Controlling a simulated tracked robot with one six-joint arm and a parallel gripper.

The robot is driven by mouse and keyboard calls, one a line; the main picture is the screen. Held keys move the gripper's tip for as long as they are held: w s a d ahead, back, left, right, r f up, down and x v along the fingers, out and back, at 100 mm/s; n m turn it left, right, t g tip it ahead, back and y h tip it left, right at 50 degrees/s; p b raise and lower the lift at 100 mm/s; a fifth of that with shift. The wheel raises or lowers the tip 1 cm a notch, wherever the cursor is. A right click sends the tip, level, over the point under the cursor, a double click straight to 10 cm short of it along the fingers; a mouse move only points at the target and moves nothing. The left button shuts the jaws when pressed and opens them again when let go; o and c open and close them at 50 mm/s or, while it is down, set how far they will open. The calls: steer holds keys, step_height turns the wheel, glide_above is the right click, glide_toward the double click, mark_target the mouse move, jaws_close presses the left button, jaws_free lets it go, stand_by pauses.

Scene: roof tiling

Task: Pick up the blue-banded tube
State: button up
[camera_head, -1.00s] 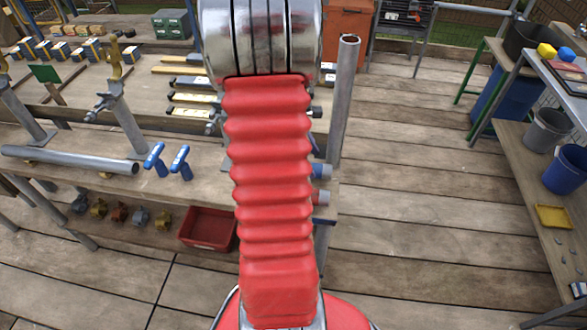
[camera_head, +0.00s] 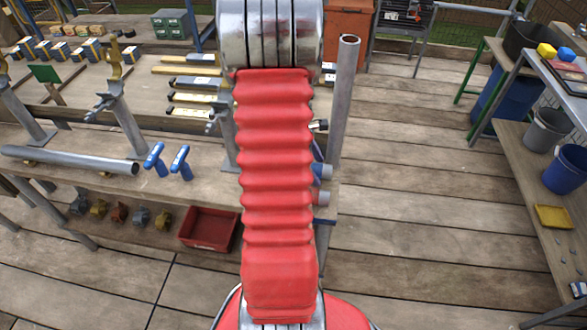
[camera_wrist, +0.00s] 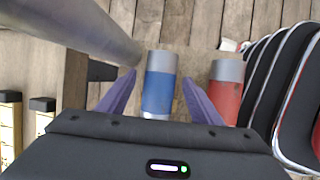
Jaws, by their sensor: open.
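The blue-banded tube (camera_wrist: 158,88) is in the middle of the wrist view, a short cylinder with a grey end and a blue band. My gripper (camera_wrist: 159,77) is open, one purple finger on each side of this tube. I cannot tell whether the fingers touch it. The tube's near end is hidden by the gripper body.
A red-banded tube (camera_wrist: 226,88) lies close to the right finger. A thick grey pipe (camera_wrist: 75,25) runs across the upper left of the wrist view, and the upright grey pipe (camera_head: 343,105) stands at the bench's right end. A red bin (camera_head: 208,229) sits on the lower shelf.

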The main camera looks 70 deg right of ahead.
steer(key=shift+f, duration=0.25)
stand_by(0.5)
steer(key=c, duration=1.5)
steer(key=shift+o, duration=0.2)
step_height(320, 180, up, 11)
steer(key=shift+f, duration=0.2)
stand_by(0.4)
